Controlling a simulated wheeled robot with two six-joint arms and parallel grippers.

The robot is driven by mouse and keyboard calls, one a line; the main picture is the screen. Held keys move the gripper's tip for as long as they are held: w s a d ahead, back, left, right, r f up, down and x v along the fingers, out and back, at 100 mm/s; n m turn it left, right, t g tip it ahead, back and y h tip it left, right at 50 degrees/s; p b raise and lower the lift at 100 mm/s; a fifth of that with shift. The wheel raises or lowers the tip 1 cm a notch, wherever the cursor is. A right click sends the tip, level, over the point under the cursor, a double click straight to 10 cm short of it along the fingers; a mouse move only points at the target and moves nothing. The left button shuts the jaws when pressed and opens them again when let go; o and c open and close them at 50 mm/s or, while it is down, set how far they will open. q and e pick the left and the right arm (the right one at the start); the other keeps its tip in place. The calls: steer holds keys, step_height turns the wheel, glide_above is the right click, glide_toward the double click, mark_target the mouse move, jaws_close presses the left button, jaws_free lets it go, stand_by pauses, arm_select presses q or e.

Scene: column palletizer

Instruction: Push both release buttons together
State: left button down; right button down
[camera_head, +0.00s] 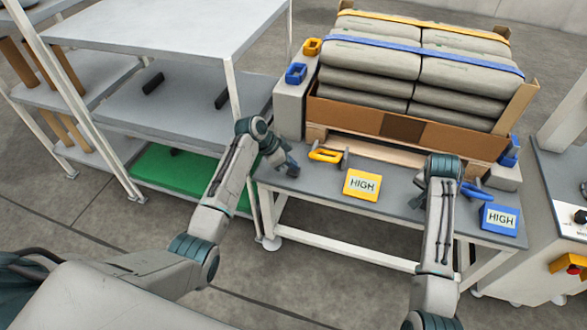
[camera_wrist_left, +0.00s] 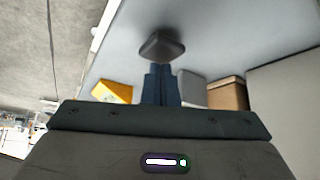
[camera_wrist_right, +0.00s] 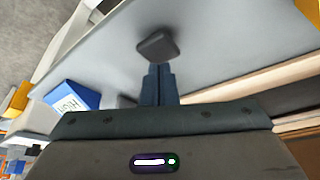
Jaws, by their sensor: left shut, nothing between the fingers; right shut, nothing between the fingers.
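Both dark grey rounded release buttons are on the grey bench top (camera_head: 400,180). The left button (camera_wrist_left: 162,47) is just ahead of my left gripper's tips in the left wrist view, and it shows small in the head view (camera_head: 293,171). My left gripper (camera_head: 285,164) is shut and empty; it also shows in the left wrist view (camera_wrist_left: 161,70). The right button (camera_wrist_right: 157,47) is just ahead of my right gripper (camera_wrist_right: 157,70), which is shut and empty. In the head view my own right arm mostly covers that gripper. I cannot tell whether either gripper touches its button.
A yellow HIGH sign (camera_head: 362,184) and yellow handle (camera_head: 325,155) stand between the arms. A blue HIGH sign (camera_head: 500,218) and blue handle (camera_head: 475,190) are at right. Stacked sacks (camera_head: 370,60) in a carton stand behind. A shelf rack (camera_head: 180,25) is at left.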

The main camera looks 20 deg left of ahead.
mark_target(291, 170)
steer(key=shift+f, duration=0.65)
stand_by(0.4)
steer(key=shift+r, duration=0.3)
stand_by(0.3)
